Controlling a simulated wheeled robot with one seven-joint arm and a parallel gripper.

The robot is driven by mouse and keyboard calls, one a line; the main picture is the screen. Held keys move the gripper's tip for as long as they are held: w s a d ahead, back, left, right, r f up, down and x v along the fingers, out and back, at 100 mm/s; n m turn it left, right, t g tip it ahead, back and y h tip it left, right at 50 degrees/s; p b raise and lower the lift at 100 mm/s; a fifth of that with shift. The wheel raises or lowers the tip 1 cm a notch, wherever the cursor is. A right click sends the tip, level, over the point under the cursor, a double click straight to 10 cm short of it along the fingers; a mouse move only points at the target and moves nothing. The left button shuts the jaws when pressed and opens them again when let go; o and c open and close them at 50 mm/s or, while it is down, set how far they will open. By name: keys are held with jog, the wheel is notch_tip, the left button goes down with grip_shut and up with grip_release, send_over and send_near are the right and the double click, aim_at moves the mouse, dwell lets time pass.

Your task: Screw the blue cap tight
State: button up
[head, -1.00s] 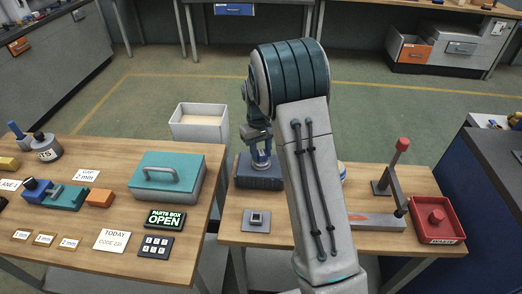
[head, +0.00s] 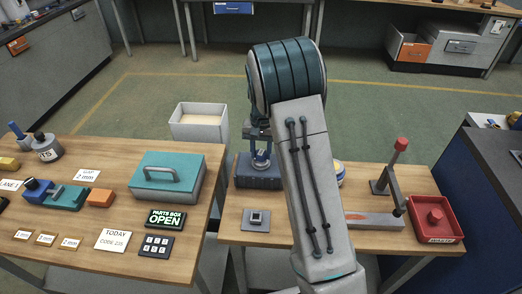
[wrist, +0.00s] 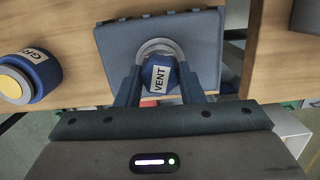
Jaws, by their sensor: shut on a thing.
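The blue cap (wrist: 160,78), labelled VENT, sits inside a pale grey ring on a blue-grey block (wrist: 108,45). My gripper (wrist: 161,84) is shut on the cap, with one finger on each side of it in the wrist view. In the head view my gripper (head: 260,157) points down over the block (head: 258,182) at the back left of the right table. The cap is hard to make out there. Whether its lower edge is fully seated cannot be told.
A round blue container with a yellow centre (wrist: 28,78) stands beside the block. A small grey pad (head: 256,219), a lever press (head: 395,180) and a red tray (head: 435,220) share the table. A teal box (head: 168,176) stands on the left table.

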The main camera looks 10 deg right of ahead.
aim_at(261, 152)
jog(key=shift+m, duration=0.6)
jog(key=o, duration=1.6)
jog(key=shift+c, duration=0.2)
jog(key=shift+r+p, duration=2.05)
jog(key=shift+r, duration=1)
